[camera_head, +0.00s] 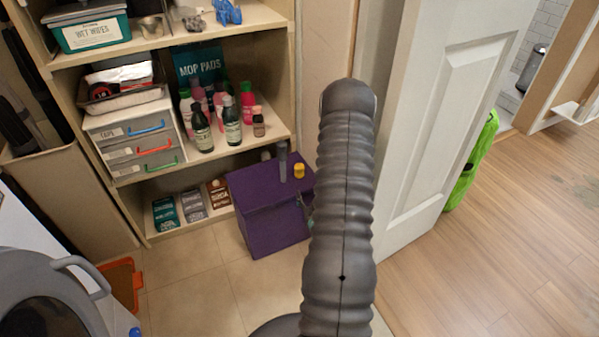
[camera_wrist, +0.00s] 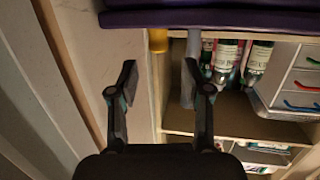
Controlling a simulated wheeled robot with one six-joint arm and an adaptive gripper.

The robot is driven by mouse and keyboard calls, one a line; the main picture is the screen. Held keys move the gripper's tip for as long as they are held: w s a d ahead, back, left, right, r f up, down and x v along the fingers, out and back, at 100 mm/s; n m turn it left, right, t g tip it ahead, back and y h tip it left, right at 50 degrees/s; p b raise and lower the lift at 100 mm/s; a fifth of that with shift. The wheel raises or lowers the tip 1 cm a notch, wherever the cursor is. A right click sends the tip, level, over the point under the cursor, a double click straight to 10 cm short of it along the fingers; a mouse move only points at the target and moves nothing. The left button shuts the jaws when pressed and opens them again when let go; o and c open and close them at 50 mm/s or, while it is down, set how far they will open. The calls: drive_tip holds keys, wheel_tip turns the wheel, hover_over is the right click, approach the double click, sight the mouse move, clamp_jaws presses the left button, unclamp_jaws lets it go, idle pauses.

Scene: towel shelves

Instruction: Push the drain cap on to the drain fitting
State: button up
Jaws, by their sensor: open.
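A short yellow piece (camera_head: 299,171) and a taller grey cylinder (camera_head: 282,161) stand side by side on top of a purple box (camera_head: 262,215) in the head view. I cannot tell for sure which is the drain cap and which the drain fitting. In the wrist view, which is upside down, the yellow piece (camera_wrist: 158,40) lies beyond the gap between my fingers. The grey cylinder (camera_wrist: 194,45) is just beyond the right fingertip, partly hidden by it. My gripper (camera_wrist: 159,72) is open and empty. In the head view my arm mostly hides it.
A shelf unit (camera_head: 105,177) with bottles (camera_head: 231,125) and a drawer box (camera_head: 130,140) stands behind and left of the purple box. A white door (camera_head: 440,110) stands to the right. The tiled floor (camera_head: 195,280) in front is largely clear.

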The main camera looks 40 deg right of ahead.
sight(299, 171)
drive_tip(key=x, duration=0.8)
drive_tip(key=shift+d+f+p, duration=0.1)
drive_tip(key=shift+d+p, duration=0.1)
drive_tip(key=shift+p, duration=0.15)
drive_tip(key=shift+r+p+x, duration=0.1)
drive_tip(key=shift+p+x, duration=0.1)
drive_tip(key=shift+x, duration=1.15)
drive_tip(key=shift+r+p+x, duration=0.15)
drive_tip(key=shift+x, duration=1.2)
drive_tip(key=c, duration=0.8)
drive_tip(key=shift+r, duration=0.15)
wheel_tip(299, 171, up, 18)
drive_tip(key=shift+f, duration=0.15)
